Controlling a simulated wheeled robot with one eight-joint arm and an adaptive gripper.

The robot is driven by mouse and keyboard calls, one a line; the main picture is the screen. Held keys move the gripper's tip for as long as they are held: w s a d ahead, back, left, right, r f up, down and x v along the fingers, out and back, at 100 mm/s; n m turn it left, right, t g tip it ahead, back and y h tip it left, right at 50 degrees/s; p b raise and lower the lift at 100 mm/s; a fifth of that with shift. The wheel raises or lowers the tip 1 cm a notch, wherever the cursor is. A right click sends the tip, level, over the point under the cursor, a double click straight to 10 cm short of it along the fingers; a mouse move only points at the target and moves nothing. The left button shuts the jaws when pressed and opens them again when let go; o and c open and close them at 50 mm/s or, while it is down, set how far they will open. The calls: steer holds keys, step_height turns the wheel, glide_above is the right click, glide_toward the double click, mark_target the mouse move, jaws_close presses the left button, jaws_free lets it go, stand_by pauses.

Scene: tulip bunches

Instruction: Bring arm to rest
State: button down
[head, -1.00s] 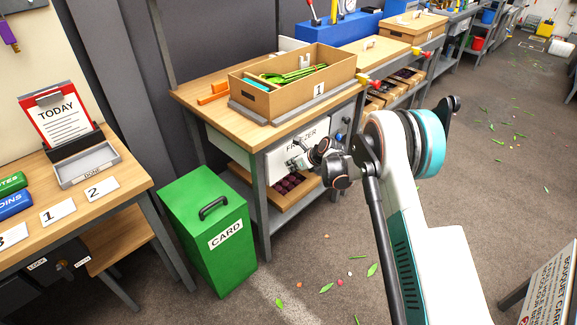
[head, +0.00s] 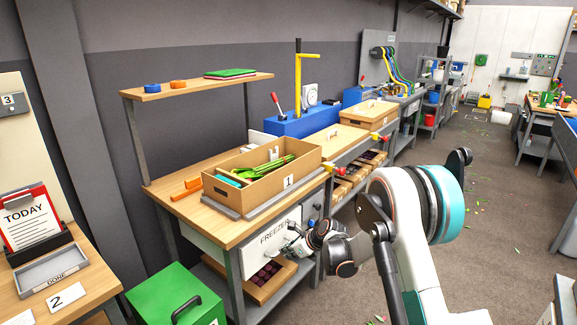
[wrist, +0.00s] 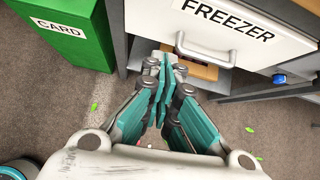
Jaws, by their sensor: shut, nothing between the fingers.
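My gripper (wrist: 165,88) is shut and empty in the wrist view. Its teal fingers meet, pointing at the space under the white FREEZER drawer front (wrist: 235,30), with bare floor beneath. In the head view my gripper (head: 290,240) is small, in front of the drawer front (head: 272,240) below the workbench. My arm is bent, with its large white and teal joint to the right of the bench. Whether the fingertips touch the drawer front cannot be told.
A green CARD bin (head: 165,290) stands left of the bench and also shows in the wrist view (wrist: 70,30). A cardboard box marked 1 (head: 262,178) holding green stems sits on the bench. Grey floor (head: 470,250) is open to the right, with scattered leaves.

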steer(key=s+d+r+n+h, duration=0.1)
steer(key=s+d+r+n, duration=0.35)
steer(key=r, duration=0.35)
steer(key=s+d+r+n+h, duration=0.1)
steer(key=s+d+r+n, duration=0.2)
steer(key=s+r, duration=0.4)
steer(key=s+d+r+n+h, duration=0.1)
steer(key=s+d+r+n, duration=0.3)
steer(key=r, duration=0.5)
steer(key=s+d+n+h, duration=0.1)
steer(key=s+d+n, duration=0.2)
steer(key=s, duration=0.6)
steer(key=s+d+r+n+t+h, duration=0.1)
steer(key=s+d+n, duration=0.2)
steer(key=s+n, duration=0.3)
steer(key=s+d+r+n+h, duration=0.1)
steer(key=s+d+n, duration=0.2)
steer(key=s, duration=1)
steer(key=shift+s+d+r+n+t+h, duration=0.2)
steer(key=shift+s+d+n+t+h, duration=0.15)
steer(key=shift+n, duration=0.3)
steer(key=shift+a, duration=0.1)
